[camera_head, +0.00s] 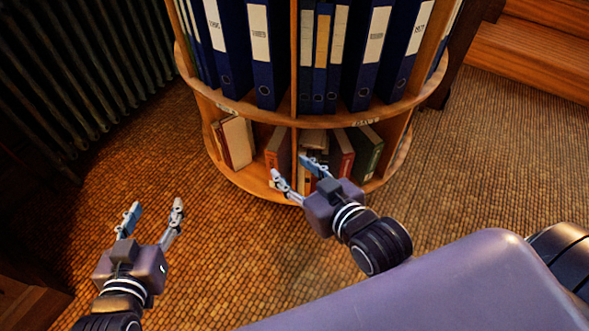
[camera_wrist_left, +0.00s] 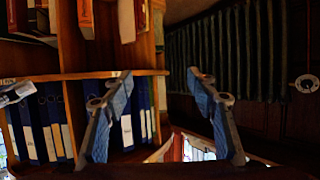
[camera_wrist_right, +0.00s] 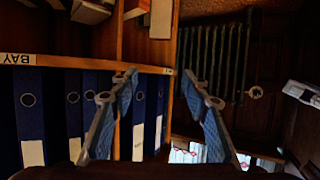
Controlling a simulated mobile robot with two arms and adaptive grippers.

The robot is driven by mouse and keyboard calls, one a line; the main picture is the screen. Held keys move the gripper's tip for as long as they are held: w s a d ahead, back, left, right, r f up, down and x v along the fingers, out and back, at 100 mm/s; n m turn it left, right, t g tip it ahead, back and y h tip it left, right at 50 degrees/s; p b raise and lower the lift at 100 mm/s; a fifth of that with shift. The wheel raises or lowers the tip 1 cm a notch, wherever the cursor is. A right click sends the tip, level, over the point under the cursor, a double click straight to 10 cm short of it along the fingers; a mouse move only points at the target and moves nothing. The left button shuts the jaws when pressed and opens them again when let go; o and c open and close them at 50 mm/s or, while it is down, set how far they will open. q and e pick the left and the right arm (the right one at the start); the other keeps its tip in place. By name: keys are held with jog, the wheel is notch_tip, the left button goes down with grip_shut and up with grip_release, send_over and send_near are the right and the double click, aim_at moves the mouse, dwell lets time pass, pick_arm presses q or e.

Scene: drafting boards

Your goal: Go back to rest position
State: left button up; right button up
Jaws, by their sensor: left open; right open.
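My left gripper (camera_head: 155,215) is open and empty over the carpet, left of the round wooden shelf (camera_head: 232,101). My right gripper (camera_head: 295,177) is open in front of the lower shelf compartments, with the books behind its fingers; I cannot tell the exact gap. In the left wrist view, both fingers of the left gripper (camera_wrist_left: 160,82) are spread with nothing between them. In the right wrist view, the fingers of the right gripper (camera_wrist_right: 157,82) are also spread and empty.
Blue binders (camera_head: 265,50) fill the upper tier. Books (camera_head: 366,150) lean in the lower tier, including a pale one (camera_head: 238,142) at left. A dark radiator (camera_head: 75,75) stands at the left wall. Wooden steps (camera_head: 530,50) are at the upper right. Carpet (camera_head: 470,150) at right is clear.

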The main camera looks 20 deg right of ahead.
dwell(0.4)
